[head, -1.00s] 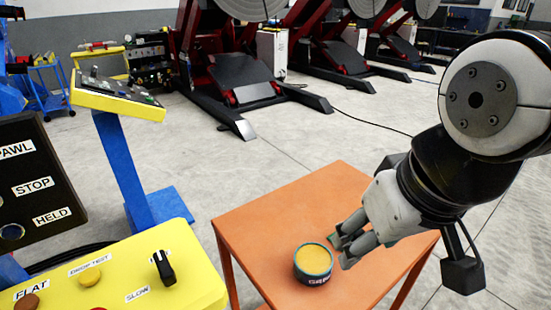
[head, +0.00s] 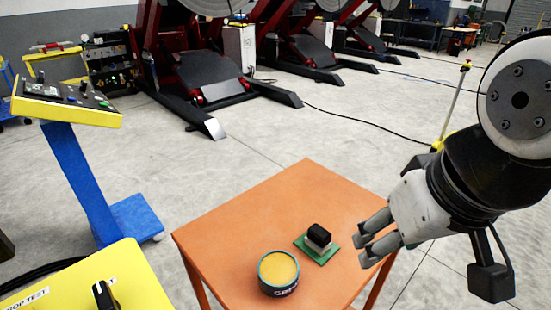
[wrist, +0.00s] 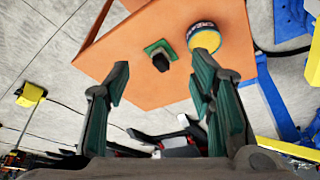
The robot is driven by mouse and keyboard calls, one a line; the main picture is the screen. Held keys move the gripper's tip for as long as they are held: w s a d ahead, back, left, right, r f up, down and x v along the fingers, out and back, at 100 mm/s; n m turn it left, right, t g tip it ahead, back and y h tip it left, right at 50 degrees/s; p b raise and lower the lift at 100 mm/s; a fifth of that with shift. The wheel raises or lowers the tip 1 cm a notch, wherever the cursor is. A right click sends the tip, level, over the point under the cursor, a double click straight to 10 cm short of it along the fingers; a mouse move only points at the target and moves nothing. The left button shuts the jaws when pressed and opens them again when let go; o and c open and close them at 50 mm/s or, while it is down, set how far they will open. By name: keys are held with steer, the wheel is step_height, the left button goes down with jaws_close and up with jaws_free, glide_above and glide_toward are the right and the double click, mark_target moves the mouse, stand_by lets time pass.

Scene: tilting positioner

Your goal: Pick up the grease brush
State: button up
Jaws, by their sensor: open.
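A small block with a black top and a pale grey lower part (head: 318,236), which looks like the grease brush, stands on a green square pad (head: 304,247) on the orange table (head: 235,232). In the wrist view its black top (wrist: 160,62) shows beyond the fingers, on the pad (wrist: 151,47). My gripper (head: 370,238) is open and empty, to the right of the brush and apart from it. In the wrist view the two fingers (wrist: 161,82) stand well apart.
A teal tin of yellow grease (head: 279,270) stands close to the brush, at its front left. It also shows in the wrist view (wrist: 203,38). A yellow control box (head: 95,285) is at the lower left. The table's far part is bare.

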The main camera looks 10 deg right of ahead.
steer(key=o, duration=0.5)
steer(key=shift+w, duration=0.1)
steer(key=n+g+p, duration=0.4)
steer(key=n+p, duration=0.5)
steer(key=n, duration=1.6)
glide_above(320, 230)
steer(key=s, duration=0.1)
step_height(320, 230, down, 11)
step_height(320, 230, down, 8)
steer(key=shift+f, duration=0.15)
steer(key=shift+w+f+p, duration=0.25)
steer(key=shift+f+p, duration=0.05)
steer(key=shift+f, duration=1)
steer(key=shift+w+f+p, duration=0.2)
steer(key=shift+f+p, duration=0.1)
steer(key=shift+f, duration=1)
